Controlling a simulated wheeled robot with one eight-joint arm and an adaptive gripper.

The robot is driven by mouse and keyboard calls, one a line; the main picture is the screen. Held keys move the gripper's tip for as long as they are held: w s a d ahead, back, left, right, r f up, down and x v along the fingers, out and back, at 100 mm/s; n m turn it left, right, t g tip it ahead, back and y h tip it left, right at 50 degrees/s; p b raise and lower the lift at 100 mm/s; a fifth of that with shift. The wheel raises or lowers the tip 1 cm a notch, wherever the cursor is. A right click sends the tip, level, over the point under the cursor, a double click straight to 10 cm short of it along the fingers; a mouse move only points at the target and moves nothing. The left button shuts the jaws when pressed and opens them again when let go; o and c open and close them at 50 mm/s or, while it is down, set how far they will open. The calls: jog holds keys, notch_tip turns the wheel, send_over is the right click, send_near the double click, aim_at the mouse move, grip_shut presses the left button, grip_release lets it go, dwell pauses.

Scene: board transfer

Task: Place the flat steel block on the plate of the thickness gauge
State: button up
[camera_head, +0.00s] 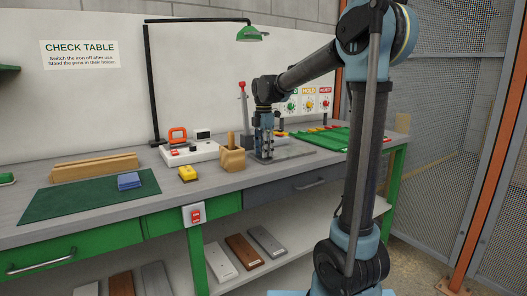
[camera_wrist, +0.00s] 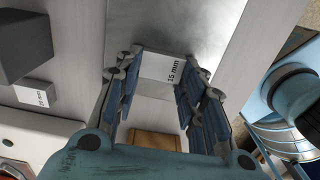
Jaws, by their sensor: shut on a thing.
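My gripper (camera_head: 264,152) is at the grey steel plate (camera_head: 295,152) on the bench. In the wrist view my gripper (camera_wrist: 168,66) is shut on a pale grey block (camera_wrist: 155,66) marked "15 mm". The steel plate (camera_wrist: 200,22) is behind the block; I cannot tell whether they touch. In the head view the fingers mostly hide the block. A white device (camera_head: 190,152) with an orange frame and a small dark display stands left of my gripper, apart from it; it looks like the thickness gauge. Its plate is not clear.
A block marked "20 mm" (camera_wrist: 36,95) and a dark block (camera_wrist: 25,42) are close by.

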jog(key=o, duration=1.1)
jog(key=shift+o, duration=0.2)
notch_tip(320, 180, up, 12)
jog(key=s+d+f+m, duration=0.5)
jog(key=s+d+m, duration=0.2)
jog(key=s+d, duration=0.15)
jog(key=s+d+f+m, duration=0.4)
jog(key=s+f+m, duration=0.2)
jog(key=s+f, duration=0.1)
jog(key=s+d+f+m+t, duration=0.1)
jog(key=s+d+f+m, duration=0.4)
jog(key=s+f, duration=0.3)
jog(key=s+d+f+m+t, duration=0.1)
jog(key=s+d+f+m, duration=0.3)
jog(key=s+f+m, duration=0.2)
notch_tip(320, 180, down, 4)
jog(key=shift+s+d+f+m, duration=0.1)
jog(key=shift+s+d+m, duration=0.25)
jog(key=shift+s, duration=0.6)
